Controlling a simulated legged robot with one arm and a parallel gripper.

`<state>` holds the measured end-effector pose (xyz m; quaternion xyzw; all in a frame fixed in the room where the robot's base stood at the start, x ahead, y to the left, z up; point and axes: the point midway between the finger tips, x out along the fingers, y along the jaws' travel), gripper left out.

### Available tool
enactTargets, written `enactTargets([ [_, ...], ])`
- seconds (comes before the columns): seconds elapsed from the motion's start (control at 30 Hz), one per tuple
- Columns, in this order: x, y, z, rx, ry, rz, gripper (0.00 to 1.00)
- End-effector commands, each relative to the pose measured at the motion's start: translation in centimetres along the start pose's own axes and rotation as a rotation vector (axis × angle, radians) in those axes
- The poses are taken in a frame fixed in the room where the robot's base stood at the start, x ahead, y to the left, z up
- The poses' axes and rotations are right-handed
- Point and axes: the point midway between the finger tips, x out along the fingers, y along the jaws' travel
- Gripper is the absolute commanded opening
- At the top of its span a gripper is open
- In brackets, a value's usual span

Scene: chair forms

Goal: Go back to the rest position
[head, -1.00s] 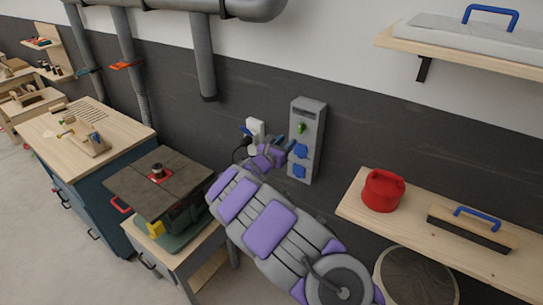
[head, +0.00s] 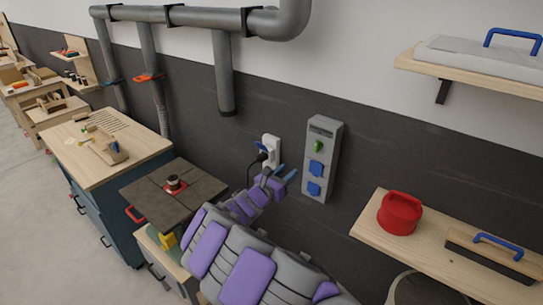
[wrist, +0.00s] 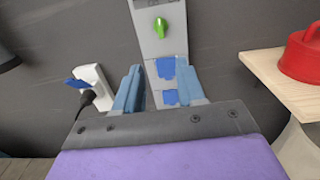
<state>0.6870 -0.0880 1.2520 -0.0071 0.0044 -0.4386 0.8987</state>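My gripper (head: 279,173) is in front of the dark wall in the head view, beside a white socket (head: 270,150) with a black plug and cord. In the wrist view my gripper (wrist: 150,86) shows two blue fingers spread apart with nothing between them. Behind them is a grey panel (head: 322,143) with a green knob (head: 318,147) and two blue covers; it also shows in the wrist view (wrist: 157,45). The white socket also shows in the wrist view (wrist: 97,88), left of my fingers, with the black plug in it and a raised blue lid.
A wooden shelf (head: 368,224) with a red container (head: 399,213) is at right; another shelf (head: 414,64) is above it. A machine with a dark square top (head: 195,197) and a workbench (head: 77,155) stand at left. Grey pipes (head: 190,17) run along the wall.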

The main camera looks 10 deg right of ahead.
Motion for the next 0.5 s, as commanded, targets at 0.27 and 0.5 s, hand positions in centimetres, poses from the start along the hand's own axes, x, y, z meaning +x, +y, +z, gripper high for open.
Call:
enactTargets([
  [0.27, 1.1, -5.2, 3.2, 0.137, -0.009, -0.141, 0.39],
  [0.5, 0.2, -18.2, 7.2, 0.488, 0.004, -0.48, 0.39],
])
